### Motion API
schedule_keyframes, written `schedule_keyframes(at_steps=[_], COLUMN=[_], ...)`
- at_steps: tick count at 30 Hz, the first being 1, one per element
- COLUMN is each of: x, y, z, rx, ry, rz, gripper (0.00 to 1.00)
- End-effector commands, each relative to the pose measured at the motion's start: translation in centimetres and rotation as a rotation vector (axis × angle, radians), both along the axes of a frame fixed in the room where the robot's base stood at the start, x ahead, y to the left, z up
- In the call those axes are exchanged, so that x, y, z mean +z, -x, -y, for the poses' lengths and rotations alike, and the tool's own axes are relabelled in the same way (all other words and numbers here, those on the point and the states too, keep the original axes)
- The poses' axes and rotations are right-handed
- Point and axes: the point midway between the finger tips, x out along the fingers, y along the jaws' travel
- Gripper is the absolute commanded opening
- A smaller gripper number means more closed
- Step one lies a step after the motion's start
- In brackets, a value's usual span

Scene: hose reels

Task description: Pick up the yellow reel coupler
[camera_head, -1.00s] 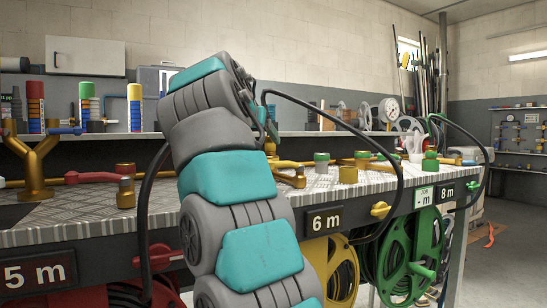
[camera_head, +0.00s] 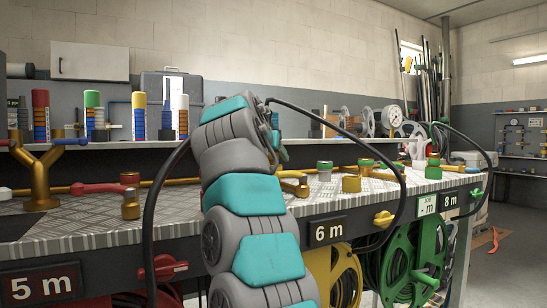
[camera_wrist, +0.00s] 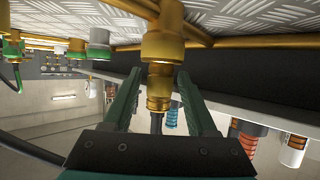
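In the wrist view a yellow-gold coupler (camera_wrist: 159,94) with a dark hose at its lower end stands in line with a larger gold fitting (camera_wrist: 162,46), which touches it. My gripper (camera_wrist: 160,80) is open. Its two green fingers lie on either side of the coupler, with a narrow gap visible on each side. In the head view my arm hides the gripper and the coupler. The black hose (camera_head: 345,122) arcs from behind my arm to the right and down towards the yellow reel (camera_head: 335,272) under the bench.
The metal bench (camera_head: 90,222) carries gold pipes and valves. A red-handled valve (camera_head: 105,187) is left of my arm. Another black hose (camera_head: 150,215) runs up close on the arm's left. The green reel (camera_head: 408,265) hangs right of the yellow one. A shelf with coloured stacks lies behind.

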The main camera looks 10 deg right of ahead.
Motion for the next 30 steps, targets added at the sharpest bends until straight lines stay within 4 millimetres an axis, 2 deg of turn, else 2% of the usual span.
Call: schedule_keyframes(at_steps=[2, 15, 30], x=[0.01, 0.03, 0.08], y=[0.01, 0.01, 0.03], z=[0.01, 0.00, 0.01], rx=[0.000, 0.000, 0.000], ry=[0.000, 0.000, 0.000], rz=[0.000, 0.000, 0.001], gripper=[0.47, 0.00, 0.00])
